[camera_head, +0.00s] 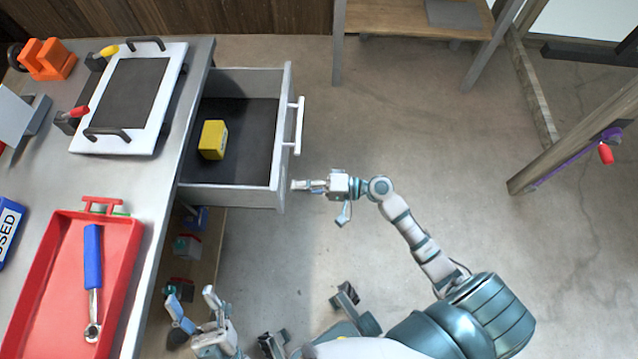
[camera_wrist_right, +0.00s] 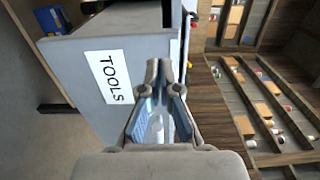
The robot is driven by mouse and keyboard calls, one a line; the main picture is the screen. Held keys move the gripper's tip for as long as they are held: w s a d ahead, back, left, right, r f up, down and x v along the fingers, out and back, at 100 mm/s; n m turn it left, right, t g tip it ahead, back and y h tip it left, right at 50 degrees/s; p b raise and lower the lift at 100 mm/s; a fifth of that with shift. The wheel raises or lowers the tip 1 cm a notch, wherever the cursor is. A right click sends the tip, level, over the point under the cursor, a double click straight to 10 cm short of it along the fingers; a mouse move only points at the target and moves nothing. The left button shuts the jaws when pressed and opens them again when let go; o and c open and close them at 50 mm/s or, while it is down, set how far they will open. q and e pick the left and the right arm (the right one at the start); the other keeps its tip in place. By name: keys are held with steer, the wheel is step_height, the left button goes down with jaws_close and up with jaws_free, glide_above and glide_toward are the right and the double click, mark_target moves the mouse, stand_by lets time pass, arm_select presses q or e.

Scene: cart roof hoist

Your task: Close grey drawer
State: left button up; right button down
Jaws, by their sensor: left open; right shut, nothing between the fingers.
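The grey drawer (camera_head: 236,197) stands pulled out from the workbench in the head view, with a dark floor and a yellow block (camera_head: 212,140) inside. Its white bar handle (camera_head: 299,126) is on the right-hand front. My right gripper (camera_head: 296,185) is shut and empty, its tips at the near end of the drawer front, below the handle; I cannot tell whether they touch. In the right wrist view, the shut fingers (camera_wrist_right: 160,75) are before a grey panel (camera_wrist_right: 75,60) labelled "TOOLS". My left gripper (camera_head: 190,305) is open and empty, beside the bench at the lower left.
The workbench (camera_head: 160,190) carries a red tray (camera_head: 60,285) with a blue-handled wrench (camera_head: 93,270), a white-framed panel (camera_head: 165,105) with black handles and an orange object (camera_head: 47,60). A wooden table (camera_head: 410,20) stands at the back. The floor (camera_head: 420,130) right of the drawer is clear.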

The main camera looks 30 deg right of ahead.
mark_target(278, 186)
steer(key=shift+x, duration=1.5)
arm_select(q)
steer(key=shift+s+a+r+t, duration=0.15)
steer(key=shift+s+t, duration=0.15)
steer(key=shift+s, duration=0.05)
